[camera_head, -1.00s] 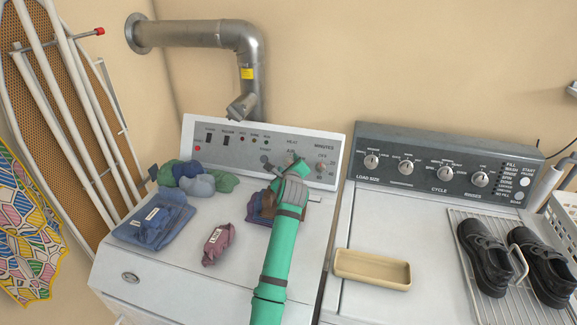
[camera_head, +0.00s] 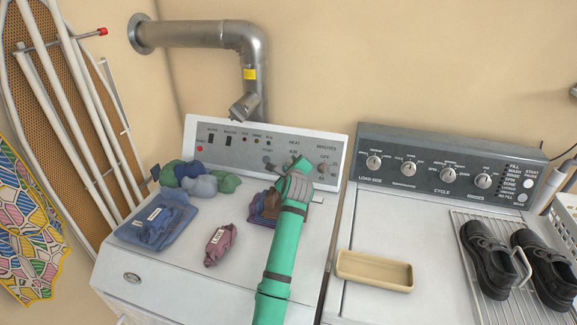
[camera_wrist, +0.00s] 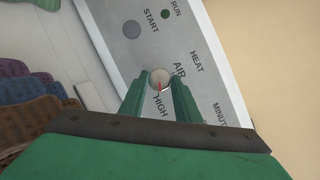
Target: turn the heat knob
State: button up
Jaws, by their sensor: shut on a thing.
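The heat knob (camera_wrist: 160,77) is a small round pale knob with a red mark, on the dryer's light grey control panel (camera_wrist: 205,75). In the wrist view its red mark points down toward the word HIGH, with AIR printed on the other side. My gripper (camera_wrist: 160,84) has its two green fingers on either side of the knob, shut on it. In the head view my gripper (camera_head: 294,166) reaches the panel under the HEAT label and hides the knob.
Folded blue cloth (camera_head: 158,226), several rolled cloths (camera_head: 200,186) and a mauve bundle (camera_head: 221,243) lie on the dryer top. A striped dark pile (camera_head: 262,206) sits beside my arm. A beige tray (camera_head: 374,271) and black shoes (camera_head: 487,259) are on the washer at right.

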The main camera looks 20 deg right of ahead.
jog(key=n+g, duration=0.1)
jog(key=n, duration=0.2)
jog(key=n+g+y, duration=0.1)
jog(key=n, duration=0.2)
jog(key=n+g, duration=0.1)
jog(key=n, duration=0.2)
jog(key=shift+w+d+r+n, duration=0.1)
jog(key=shift+d+r+n, duration=0.15)
jog(key=shift+n, duration=0.15)
dwell(0.4)
jog(key=o, duration=1)
jog(key=shift+o, duration=0.2)
jog(key=shift+a+r, duration=0.1)
jog(key=shift+s+a+r, duration=0.1)
jog(key=shift+s+r, duration=0.3)
jog(key=shift+s, duration=0.05)
jog(key=v, duration=0.9)
jog(key=shift+r, duration=0.25)
